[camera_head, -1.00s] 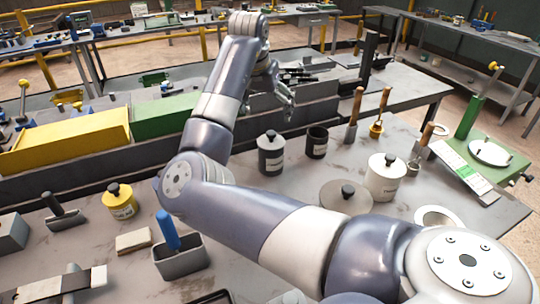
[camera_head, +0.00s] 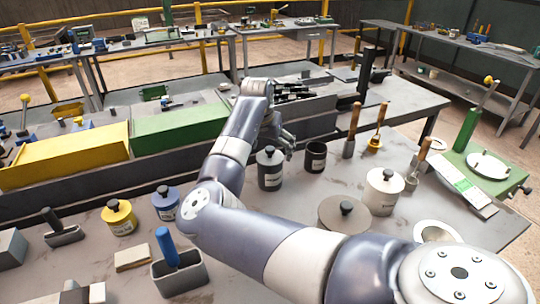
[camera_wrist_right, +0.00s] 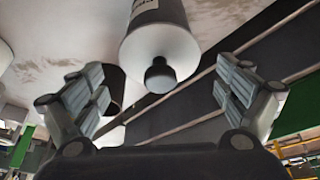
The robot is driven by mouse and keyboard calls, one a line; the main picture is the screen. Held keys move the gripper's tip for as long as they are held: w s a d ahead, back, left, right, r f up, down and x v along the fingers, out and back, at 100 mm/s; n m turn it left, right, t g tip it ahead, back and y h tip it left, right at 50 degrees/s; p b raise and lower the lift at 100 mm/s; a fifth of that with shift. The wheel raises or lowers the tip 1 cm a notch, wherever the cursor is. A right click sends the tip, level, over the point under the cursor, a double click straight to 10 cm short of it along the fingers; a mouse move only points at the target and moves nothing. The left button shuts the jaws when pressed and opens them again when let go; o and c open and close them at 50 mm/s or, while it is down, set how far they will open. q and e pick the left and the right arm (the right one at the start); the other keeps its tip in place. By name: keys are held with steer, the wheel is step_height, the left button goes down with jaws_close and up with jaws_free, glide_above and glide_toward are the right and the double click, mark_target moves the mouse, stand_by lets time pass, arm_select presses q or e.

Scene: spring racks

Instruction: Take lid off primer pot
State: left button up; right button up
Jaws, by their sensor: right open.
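A dark grey pot (camera_head: 270,175) with a pale lid (camera_head: 270,155) and black knob stands upright on the bench. I cannot read its label, so I cannot confirm that it is the primer pot. My right gripper (camera_head: 284,140) is just behind it, partly hidden by my arm. In the right wrist view the open fingers (camera_wrist_right: 160,78) are spread on either side of the lid (camera_wrist_right: 160,52) and black knob (camera_wrist_right: 160,76), with visible gaps and nothing held. The lid sits on the pot. My left gripper is out of view.
A black open cup (camera_head: 316,158) stands close to the right of the grey pot. Further right are a white lidded pot (camera_head: 383,195) and a flat disc with a knob (camera_head: 340,217). Yellow (camera_head: 119,220) and blue (camera_head: 165,206) pots stand left. A dark ledge runs behind.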

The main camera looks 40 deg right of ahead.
steer(key=shift+s+a+r, duration=0.1)
steer(key=shift+s+a, duration=0.05)
steer(key=c, duration=2)
steer(key=shift+c, duration=1.2)
jaws_close()
